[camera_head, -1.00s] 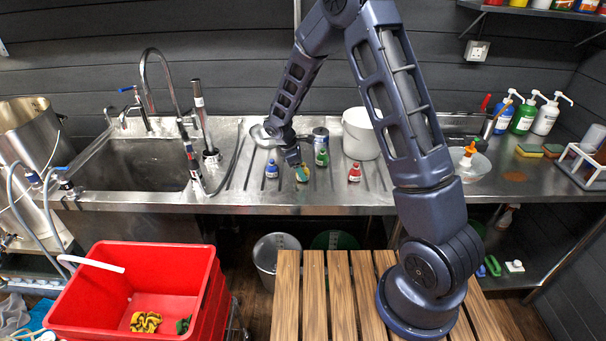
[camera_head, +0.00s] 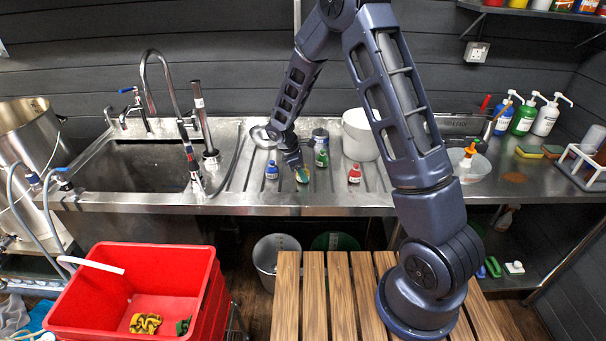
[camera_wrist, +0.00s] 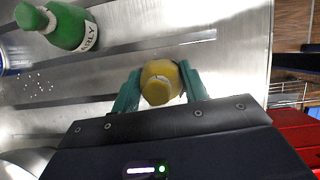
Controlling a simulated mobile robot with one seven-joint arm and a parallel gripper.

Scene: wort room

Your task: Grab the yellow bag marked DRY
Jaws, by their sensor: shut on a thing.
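The yellow bag (camera_wrist: 161,84) sits between the two teal fingers of my gripper (camera_wrist: 160,88) in the wrist view, one finger against each side. In the head view the yellow bag (camera_head: 303,178) is at the drainboard, partly hidden by my gripper (camera_head: 301,173). My gripper is shut on it from above. Its DRY marking cannot be read in these frames. Whether it still touches the drainboard I cannot tell.
On the drainboard stand a blue bag (camera_head: 271,170), a green bag (camera_head: 322,158) and a red bag (camera_head: 354,174). A can (camera_head: 320,135) and white bucket (camera_head: 359,134) are behind. The sink (camera_head: 130,165) lies left; a red crate (camera_head: 190,260) is front left.

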